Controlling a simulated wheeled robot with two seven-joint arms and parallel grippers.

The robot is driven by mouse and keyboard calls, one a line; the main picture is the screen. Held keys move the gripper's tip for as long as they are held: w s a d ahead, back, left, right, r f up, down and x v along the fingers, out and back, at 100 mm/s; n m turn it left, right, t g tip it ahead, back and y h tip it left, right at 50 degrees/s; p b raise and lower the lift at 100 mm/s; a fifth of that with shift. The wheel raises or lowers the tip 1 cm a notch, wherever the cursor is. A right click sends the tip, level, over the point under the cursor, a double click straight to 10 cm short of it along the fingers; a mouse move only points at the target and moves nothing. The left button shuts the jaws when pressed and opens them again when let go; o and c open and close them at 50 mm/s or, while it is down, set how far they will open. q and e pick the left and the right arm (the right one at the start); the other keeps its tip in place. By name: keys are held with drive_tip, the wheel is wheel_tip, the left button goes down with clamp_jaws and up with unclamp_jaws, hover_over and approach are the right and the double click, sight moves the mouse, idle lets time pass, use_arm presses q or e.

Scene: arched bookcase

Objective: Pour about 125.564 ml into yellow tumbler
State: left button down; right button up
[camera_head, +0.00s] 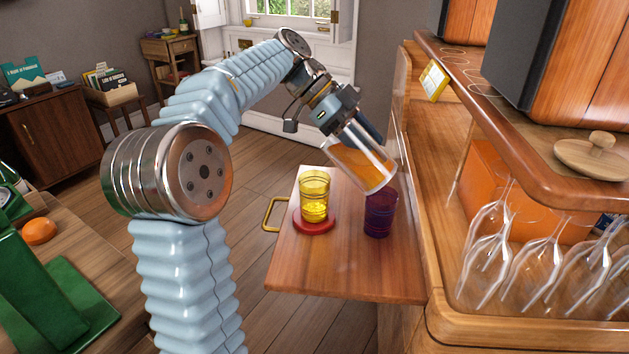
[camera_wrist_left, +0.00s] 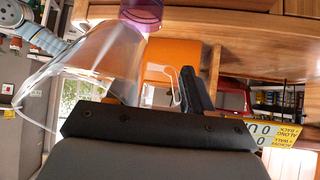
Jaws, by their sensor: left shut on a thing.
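The yellow tumbler (camera_head: 314,196) stands upright on a red coaster (camera_head: 314,226) on a wooden board. A purple tumbler (camera_head: 380,214) stands to its right; its purple surface also shows at the top of the left wrist view (camera_wrist_left: 143,13). My left gripper (camera_head: 348,128) is shut on a clear glass vessel (camera_head: 358,164), held tilted above the board with its lower end close to the purple tumbler. The vessel looks amber in the head view but clear in the left wrist view (camera_wrist_left: 95,60); I cannot tell how much liquid it holds. My right gripper is not in view.
The wooden board (camera_head: 335,275) is bare at its front. Right of it, the bookcase holds several stemmed glasses (camera_head: 535,255) and a wooden lid (camera_head: 594,156). A yellow handle (camera_head: 270,214) sticks out at the board's left. A side table with an orange fruit (camera_head: 39,231) stands at far left.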

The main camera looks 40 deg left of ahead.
use_arm(q)
drive_tip(key=shift+r+h, duration=0.3)
drive_tip(key=shift+h, duration=0.2)
drive_tip(key=shift+f+t+h+b, duration=0.2)
drive_tip(key=shift+t+h+b, duration=0.2)
drive_tip(key=shift+h+b, duration=0.25)
idle(0.5)
drive_tip(key=shift+s+a, duration=0.1)
drive_tip(key=shift+a, duration=0.2)
drive_tip(key=shift+w+d+f+h, duration=0.1)
drive_tip(key=shift+w+d+h, duration=0.1)
drive_tip(key=shift+w+h, duration=0.05)
idle(0.6)
drive_tip(key=shift+d+f+t+h+b, duration=0.1)
drive_tip(key=shift+f+t+h+b, duration=0.2)
drive_tip(key=shift+h+b, duration=0.4)
idle(0.4)
drive_tip(key=shift+f+h+b, duration=0.1)
drive_tip(key=shift+h+b, duration=0.2)
drive_tip(key=shift+b, duration=0.05)
drive_tip(key=shift+s+a+f+h+b, duration=0.2)
drive_tip(key=shift+h+b, duration=0.3)
drive_tip(key=shift+b, duration=0.55)
